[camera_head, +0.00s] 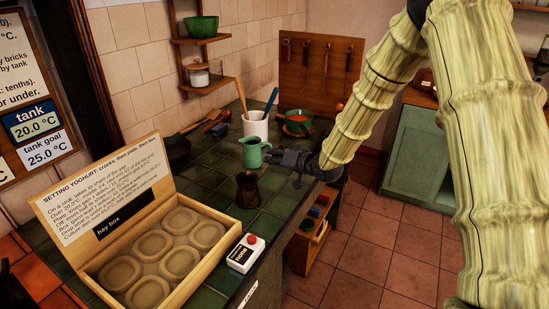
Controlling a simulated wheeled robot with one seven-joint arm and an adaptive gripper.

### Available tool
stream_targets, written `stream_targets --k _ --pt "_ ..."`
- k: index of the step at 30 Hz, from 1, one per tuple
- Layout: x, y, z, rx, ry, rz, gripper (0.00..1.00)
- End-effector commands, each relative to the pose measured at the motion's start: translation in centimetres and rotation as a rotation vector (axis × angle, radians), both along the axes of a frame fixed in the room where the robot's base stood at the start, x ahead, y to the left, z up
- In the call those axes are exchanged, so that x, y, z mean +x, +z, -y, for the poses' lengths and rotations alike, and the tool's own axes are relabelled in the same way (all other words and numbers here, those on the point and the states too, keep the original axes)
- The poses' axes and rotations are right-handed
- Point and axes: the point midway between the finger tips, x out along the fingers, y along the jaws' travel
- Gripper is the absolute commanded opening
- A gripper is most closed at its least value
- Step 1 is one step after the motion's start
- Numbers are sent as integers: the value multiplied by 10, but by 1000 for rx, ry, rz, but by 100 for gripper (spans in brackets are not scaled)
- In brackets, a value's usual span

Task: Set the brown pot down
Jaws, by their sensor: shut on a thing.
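The brown pot (247,191) is small and dark, with a narrowed neck. It is upright at the middle of the green-tiled counter (212,187), in front of a green jug (252,154). My gripper (275,166) reaches in from the right, just above and to the right of the pot. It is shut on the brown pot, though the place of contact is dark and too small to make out. Whether the pot's base touches the tiles or hangs slightly above them, I cannot tell.
An open hay box (100,262) with round hollows fills the front left. A white device with a red button (246,253) lies near the counter's front edge. A white crock with utensils (256,127) and a green-rimmed pot (298,122) stand behind. A dark pan (176,147) lies at left.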

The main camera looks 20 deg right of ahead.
Motion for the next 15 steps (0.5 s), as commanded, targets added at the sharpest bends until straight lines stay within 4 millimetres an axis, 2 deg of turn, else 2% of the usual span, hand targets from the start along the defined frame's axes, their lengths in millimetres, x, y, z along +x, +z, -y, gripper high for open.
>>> stream_targets --k 11,12,15 --pt "0 -5 0 0 0 2 0" --pt "0 -6 0 -1 0 1 18" --pt "0 -6 0 -1 0 1 35"
